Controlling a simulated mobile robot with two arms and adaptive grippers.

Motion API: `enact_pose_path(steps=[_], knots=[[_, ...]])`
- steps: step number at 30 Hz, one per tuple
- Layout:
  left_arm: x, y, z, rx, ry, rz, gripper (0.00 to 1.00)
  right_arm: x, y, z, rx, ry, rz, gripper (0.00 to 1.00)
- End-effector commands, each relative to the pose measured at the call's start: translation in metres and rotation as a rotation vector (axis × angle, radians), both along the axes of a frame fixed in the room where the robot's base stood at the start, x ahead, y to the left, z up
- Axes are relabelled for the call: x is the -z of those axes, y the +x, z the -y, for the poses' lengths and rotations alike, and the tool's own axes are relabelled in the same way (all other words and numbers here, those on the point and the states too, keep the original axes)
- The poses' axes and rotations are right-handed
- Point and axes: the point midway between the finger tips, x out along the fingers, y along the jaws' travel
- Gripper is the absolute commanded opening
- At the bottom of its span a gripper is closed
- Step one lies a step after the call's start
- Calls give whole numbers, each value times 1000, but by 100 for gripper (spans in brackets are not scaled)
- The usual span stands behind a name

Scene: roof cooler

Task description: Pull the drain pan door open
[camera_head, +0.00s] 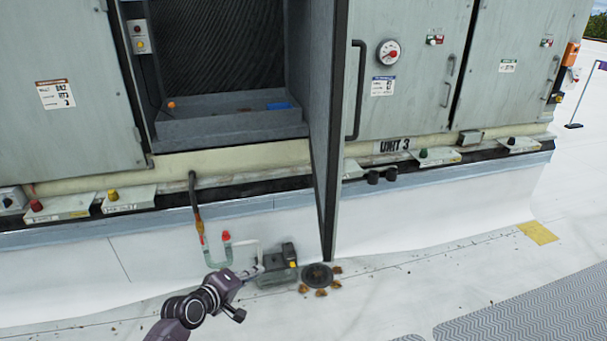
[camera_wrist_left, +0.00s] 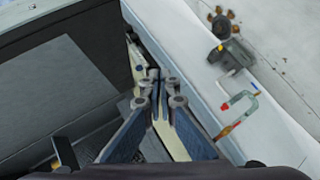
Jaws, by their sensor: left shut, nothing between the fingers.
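The drain pan door (camera_head: 325,110) stands swung out from the cabinet and shows nearly edge-on in the head view. A long dark handle (camera_head: 359,90) shows at its right side. Left of the door, the bay is open, with a grey drain pan (camera_head: 225,127) at its bottom. My left gripper (camera_head: 251,273) is low in front of the unit, left of the door's lower end and apart from the handle. In the left wrist view its fingers (camera_wrist_left: 159,76) are together and empty. My right gripper is not in view.
A U-shaped drain trap (camera_head: 217,256) and a small dark pump (camera_head: 276,268) are near my left gripper. A round floor drain (camera_head: 317,276) with leaves lies below the door. The white roof at front right is clear, with a grey walkway mat (camera_head: 530,310).

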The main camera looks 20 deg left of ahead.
Motion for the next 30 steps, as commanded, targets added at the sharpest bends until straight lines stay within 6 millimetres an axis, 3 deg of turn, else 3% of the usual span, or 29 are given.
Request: enact_pose_path(steps=[1,3,6,10,13,17,30], knots=[[-57,15,4,6,-73,78,0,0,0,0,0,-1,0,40],[-126,24,14,28,-182,161,0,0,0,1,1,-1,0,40],[-205,22,29,75,-303,248,0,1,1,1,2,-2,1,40],[-265,13,46,132,-396,306,0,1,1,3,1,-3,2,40],[-284,9,52,153,-426,321,0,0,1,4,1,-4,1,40],[-289,18,57,156,-436,325,0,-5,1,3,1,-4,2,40],[-289,96,91,155,-434,324,0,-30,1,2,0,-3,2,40]])
